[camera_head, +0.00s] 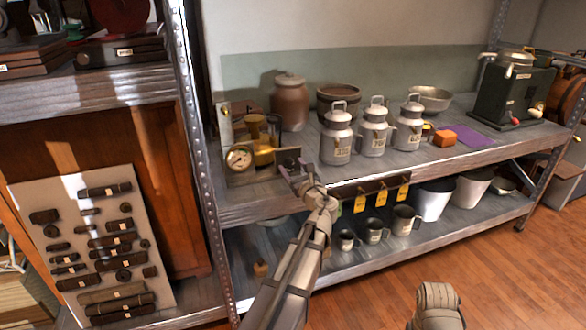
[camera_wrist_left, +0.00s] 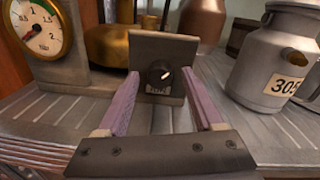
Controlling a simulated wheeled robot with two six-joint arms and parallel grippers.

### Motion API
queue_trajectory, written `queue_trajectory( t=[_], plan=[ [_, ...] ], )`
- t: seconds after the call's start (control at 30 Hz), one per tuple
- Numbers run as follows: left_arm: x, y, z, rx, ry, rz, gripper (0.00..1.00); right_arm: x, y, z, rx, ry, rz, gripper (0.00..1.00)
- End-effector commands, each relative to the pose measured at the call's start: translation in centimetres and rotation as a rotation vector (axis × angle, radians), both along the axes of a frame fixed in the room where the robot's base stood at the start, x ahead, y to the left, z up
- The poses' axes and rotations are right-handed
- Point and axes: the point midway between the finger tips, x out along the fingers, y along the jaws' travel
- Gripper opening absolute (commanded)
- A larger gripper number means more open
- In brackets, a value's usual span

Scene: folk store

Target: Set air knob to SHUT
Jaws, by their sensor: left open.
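The air knob (camera_wrist_left: 159,75) is a small round black knob with a white pointer mark, on a dark upright plate (camera_wrist_left: 160,48) in the left wrist view. The pointer leans to the upper right; the label below the knob is too small to read. My left gripper (camera_wrist_left: 160,108) is open, its two purple-lined fingers on either side of the knob's plate area, apart from the knob. In the head view my left gripper (camera_head: 296,170) is at the front edge of the upper shelf and hides most of the plate.
A pressure gauge (camera_head: 239,158) and brass fitting (camera_head: 260,145) stand left of the knob. A milk can (camera_head: 336,140) stands to the right, with more cans beyond it. Yellow tags (camera_head: 360,203) hang below the shelf edge. Mugs and buckets fill the lower shelf.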

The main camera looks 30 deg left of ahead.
Motion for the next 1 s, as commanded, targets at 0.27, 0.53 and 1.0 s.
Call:
queue_trajectory(
  t=[0.27,0.53,1.0],
  plan=[
    [0.04,0.06,0.00,0.000,0.000,0.000,0.67,0.00,0.00,0.00,0.000,0.000,0.000,0.50],
    [0.03,0.04,0.00,0.000,0.000,0.000,0.37,0.00,0.00,0.00,0.000,0.000,0.000,0.50],
    [0.02,0.04,-0.01,0.000,0.000,0.001,0.00,0.00,0.00,0.00,0.000,0.000,0.000,0.50]
  ],
)
